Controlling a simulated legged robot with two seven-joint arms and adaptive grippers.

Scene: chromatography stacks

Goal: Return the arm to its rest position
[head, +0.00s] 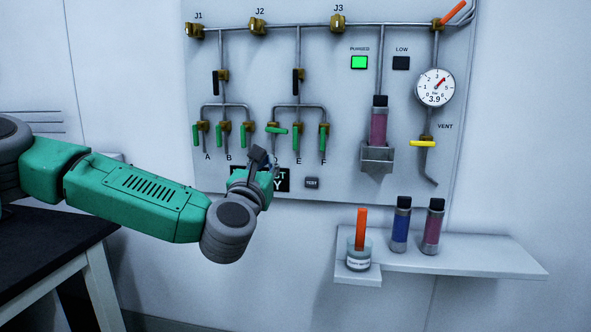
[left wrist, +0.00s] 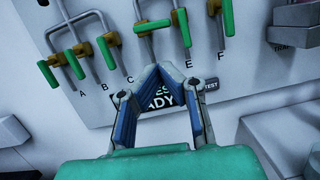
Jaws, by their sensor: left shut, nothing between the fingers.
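My left arm (head: 135,195) reaches in from the left, and its gripper (head: 262,162) is in front of the lower edge of the valve panel (head: 340,100). The gripper is shut and empty; in the left wrist view its fingertips (left wrist: 172,68) meet in front of a dark display, partly hiding its text. The green handle left of E (head: 276,129) lies across its pipe, just above the gripper. It also shows in the left wrist view (left wrist: 152,26), apart from the fingers. The other green handles, including E (head: 295,139) and F (head: 323,138), hang vertical. My right gripper is not in view.
A shelf (head: 480,258) at lower right holds a jar (head: 358,255) with an orange stick, a blue column (head: 401,225) and a magenta column (head: 433,228). A dark table (head: 45,240) stands below my left arm. The PURGED lamp (head: 359,62) is green; the gauge (head: 435,87) reads 3.9.

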